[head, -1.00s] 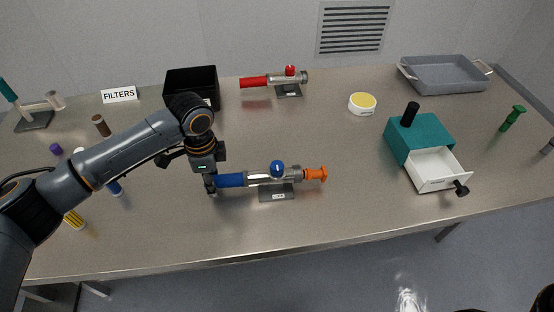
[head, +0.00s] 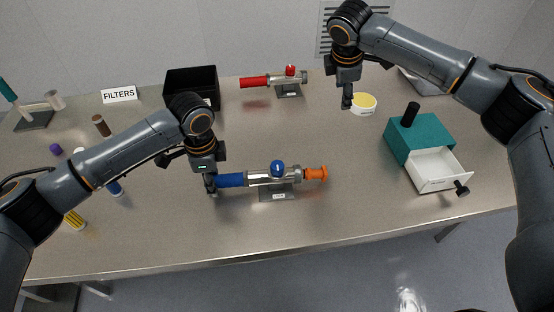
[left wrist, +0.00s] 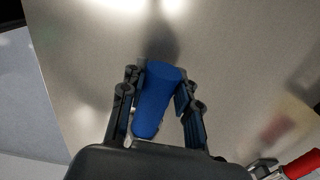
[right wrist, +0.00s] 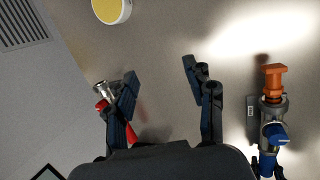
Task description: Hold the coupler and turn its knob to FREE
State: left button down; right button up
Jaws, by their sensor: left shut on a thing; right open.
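The coupler (head: 258,179) lies level on a small stand (head: 277,195) near the table's front middle. It has a blue handle (head: 231,181), a metal body, a blue knob (head: 278,168) on top and an orange end piece (head: 316,174). My left gripper (head: 212,185) is shut on the blue handle, which also shows between the fingers in the left wrist view (left wrist: 158,98). My right gripper (head: 347,100) is open and empty, above the table behind and right of the coupler. The coupler's orange end (right wrist: 273,80) and blue knob (right wrist: 276,134) show at right in the right wrist view.
A red-handled coupler (head: 254,82) stands at the back. A yellow-topped round tub (head: 364,103) is close to my right gripper. A teal box (head: 418,137) with an open white drawer (head: 436,170) stands at right. A black bin (head: 191,82) is at back left.

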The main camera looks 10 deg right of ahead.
jog(key=s+a+r+n+g+y, duration=0.2)
jog(key=s+a+n, duration=0.4)
jog(key=a, duration=0.6)
jog(key=n+g, duration=0.1)
jog(key=n, duration=0.4)
send_near(277, 165)
jog(key=f, duration=0.8)
jog(key=shift+w+d+f, duration=0.15)
jog(key=shift+w+f, duration=0.05)
jog(key=shift+f, duration=0.15)
grip_shut()
